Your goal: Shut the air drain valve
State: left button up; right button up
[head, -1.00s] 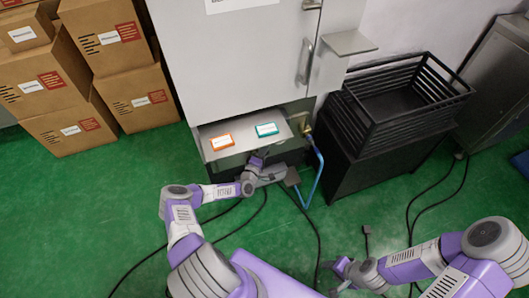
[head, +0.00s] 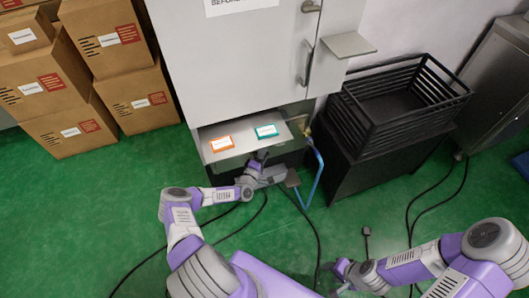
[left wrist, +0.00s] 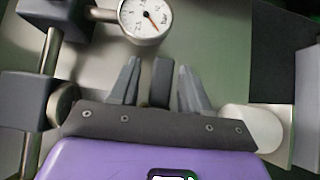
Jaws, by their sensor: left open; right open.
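My left gripper (head: 260,156) is at the lower front of the grey cabinet, just below its tilted panel. In the left wrist view its two fingers (left wrist: 160,88) are open. A dark upright bar (left wrist: 161,78) shows between them, apart from both; I cannot tell whether it is the valve's handle. A round pressure gauge (left wrist: 147,18) is just beyond the fingertips. In the head view a small brass fitting (head: 306,129) with a blue hose (head: 318,172) sits right of the panel. My right gripper (head: 340,271) is open and empty low over the floor, far from the cabinet.
The panel carries an orange label (head: 222,144) and a teal label (head: 266,131). A black crate (head: 400,100) on a dark stand is right of the cabinet. Cartons (head: 60,85) stand at the left. Cables (head: 307,215) cross the green floor; a grey pedal-like block (head: 292,178) is near the hose.

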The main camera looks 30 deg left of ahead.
pick_arm(q)
jog(key=s+p, duration=0.1)
jog(key=s, duration=0.6)
jog(key=shift+d+p, duration=0.2)
jog(key=shift+p, duration=0.1)
